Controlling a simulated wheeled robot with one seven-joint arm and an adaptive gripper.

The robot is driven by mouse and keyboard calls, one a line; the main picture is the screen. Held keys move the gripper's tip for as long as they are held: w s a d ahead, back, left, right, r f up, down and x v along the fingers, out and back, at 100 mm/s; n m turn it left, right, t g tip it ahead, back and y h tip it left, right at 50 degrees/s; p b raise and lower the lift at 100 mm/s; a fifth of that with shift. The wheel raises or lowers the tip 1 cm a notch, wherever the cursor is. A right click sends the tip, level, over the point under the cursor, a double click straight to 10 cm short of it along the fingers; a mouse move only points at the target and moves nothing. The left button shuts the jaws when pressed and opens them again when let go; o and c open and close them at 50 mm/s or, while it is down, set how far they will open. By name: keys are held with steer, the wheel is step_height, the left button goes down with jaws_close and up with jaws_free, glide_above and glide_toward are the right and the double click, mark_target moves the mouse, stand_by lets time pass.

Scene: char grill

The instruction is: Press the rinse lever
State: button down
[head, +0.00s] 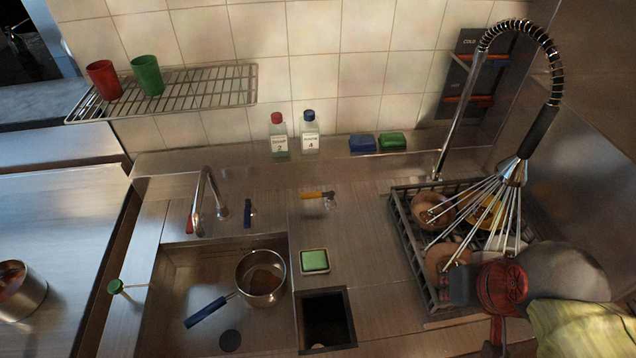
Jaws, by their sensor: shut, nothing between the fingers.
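I cannot tell for certain which part is the rinse lever. A black spray handle (538,132) hangs from the coiled rinse hose (520,30) at the right. Pale streaks like water jets or rods (485,212) fan out below it over a dish rack (403,225). A small lever with a yellow-orange handle (316,195) is on the counter left of the rack. My gripper (462,286) is at the lower right, by the rack's front right part, below and left of the spray handle. It looks shut and empty. My wrist and arm hide part of the rack.
The rack holds several brown-stained dishes. Left of it are a sponge (314,261), a dark square opening (326,320) and a sink (172,290) with a blue-handled pan (262,289). Two bottles (279,140) (310,140) stand at the wall. The counter left of the rack has free room.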

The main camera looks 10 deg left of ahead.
steer(key=w+a+f+n+g+p, duration=0.3)
steer(key=w+a+f+p, duration=0.15)
steer(key=w+a, duration=0.9)
steer(key=t+p, duration=0.1)
steer(key=t, duration=0.1)
glide_above(317, 196)
steer(key=a, duration=0.2)
step_height(317, 196, down, 7)
steer(key=shift+w+a+y, duration=0.1)
steer(key=shift+a+y, duration=0.1)
steer(key=shift+y, duration=0.2)
steer(key=x, duration=1)
